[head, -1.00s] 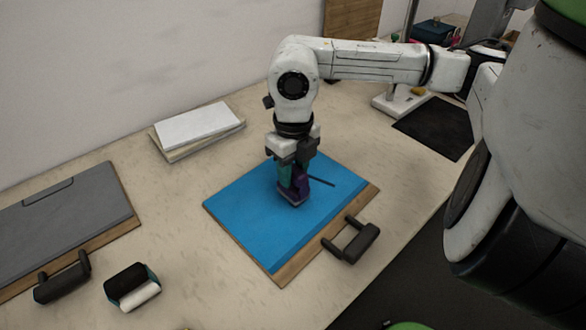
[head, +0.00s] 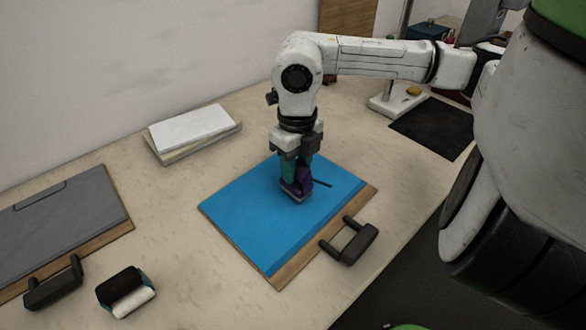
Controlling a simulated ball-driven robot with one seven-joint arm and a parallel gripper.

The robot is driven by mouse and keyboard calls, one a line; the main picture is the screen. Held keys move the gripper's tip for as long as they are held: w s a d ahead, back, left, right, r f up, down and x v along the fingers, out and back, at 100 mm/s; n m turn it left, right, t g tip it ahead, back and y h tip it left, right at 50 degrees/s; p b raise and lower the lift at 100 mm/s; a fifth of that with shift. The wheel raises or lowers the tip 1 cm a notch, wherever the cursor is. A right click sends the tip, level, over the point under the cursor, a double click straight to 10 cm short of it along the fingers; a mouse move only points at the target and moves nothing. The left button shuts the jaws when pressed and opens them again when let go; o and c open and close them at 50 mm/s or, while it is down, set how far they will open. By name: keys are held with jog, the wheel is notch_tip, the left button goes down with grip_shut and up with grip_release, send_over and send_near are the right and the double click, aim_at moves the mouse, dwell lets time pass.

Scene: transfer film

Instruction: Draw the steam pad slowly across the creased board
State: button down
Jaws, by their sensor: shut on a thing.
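The blue board (head: 250,225) lies on a wooden backing with a black handle (head: 350,241) at its front right edge. My gripper (head: 296,172) points straight down over the middle of the blue board. Its teal fingers are shut on a small purple pad (head: 302,186), whose underside appears to rest on the blue surface. A thin dark rod sticks out to the right of the pad. I cannot make out any crease or steam on the board from here.
A grey board (head: 70,218) with a handle (head: 53,284) lies at left. A black and white roller-like object (head: 126,291) stands near the front. White stacked sheets (head: 192,128) lie behind, and a black mat (head: 432,127) lies at right. Bare table separates them.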

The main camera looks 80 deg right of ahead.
jog(key=shift+s+d+b, duration=0.3)
jog(key=shift+d, duration=0.2)
jog(key=shift+s+d+b, duration=0.25)
jog(key=shift+d, duration=0.25)
jog(key=shift+d, duration=0.1)
dwell(0.5)
jog(key=shift+s+d+b, duration=0.5)
jog(key=shift+d, duration=0.4)
jog(key=shift+s+d+b, duration=0.5)
jog(key=shift+d, duration=0.35)
jog(key=shift+r, duration=0.1)
notch_tip(320, 180, up, 8)
jog(key=p, duration=0.3)
dwell(0.5)
dwell(1.0)
